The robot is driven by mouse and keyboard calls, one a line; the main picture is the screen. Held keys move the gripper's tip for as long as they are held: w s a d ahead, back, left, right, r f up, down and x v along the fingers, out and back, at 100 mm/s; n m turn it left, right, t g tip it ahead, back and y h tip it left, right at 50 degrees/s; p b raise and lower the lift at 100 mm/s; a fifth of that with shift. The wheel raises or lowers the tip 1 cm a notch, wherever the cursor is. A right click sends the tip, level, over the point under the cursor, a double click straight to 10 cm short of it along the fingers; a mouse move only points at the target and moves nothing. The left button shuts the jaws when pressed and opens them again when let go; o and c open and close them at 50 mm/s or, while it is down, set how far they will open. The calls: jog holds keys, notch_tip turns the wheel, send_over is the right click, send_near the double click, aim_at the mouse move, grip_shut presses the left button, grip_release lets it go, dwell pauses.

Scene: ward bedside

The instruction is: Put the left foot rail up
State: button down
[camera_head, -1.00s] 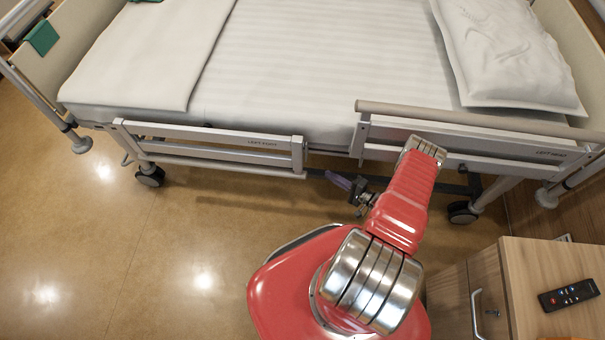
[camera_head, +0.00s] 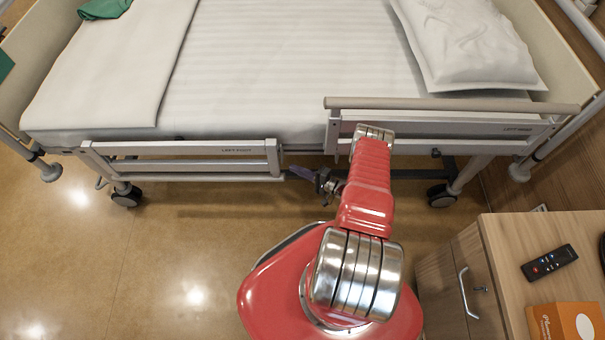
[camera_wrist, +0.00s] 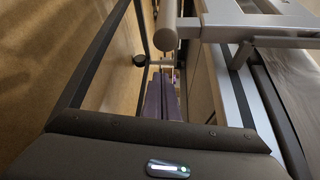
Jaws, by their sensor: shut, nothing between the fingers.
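The left foot rail (camera_head: 185,158), a pale grey frame marked "LEFT FOOT", hangs low along the near side of the bed, its top bar below the mattress top. My gripper (camera_head: 303,173), with dark purple fingers, points left just beyond the rail's right end, low at the bed's side. It looks very close to that end; contact cannot be told. In the wrist view my fingers (camera_wrist: 162,98) are together with nothing between them. A rounded rail end (camera_wrist: 167,36) shows beyond them there; which rail it belongs to is unclear.
The left head rail (camera_head: 445,121) stands higher, behind my arm. The bed's wheels (camera_head: 127,196) rest on the floor. A bedside cabinet (camera_head: 500,270) at the right holds a remote (camera_head: 549,262) and an orange box (camera_head: 563,322). The floor at the left is clear.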

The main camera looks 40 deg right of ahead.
jog(key=shift+w+a+r, duration=0.1)
jog(key=shift+a+r, duration=0.05)
jog(key=shift+a, duration=0.95)
jog(key=shift+w+a+r, duration=0.1)
jog(key=shift+a, duration=0.95)
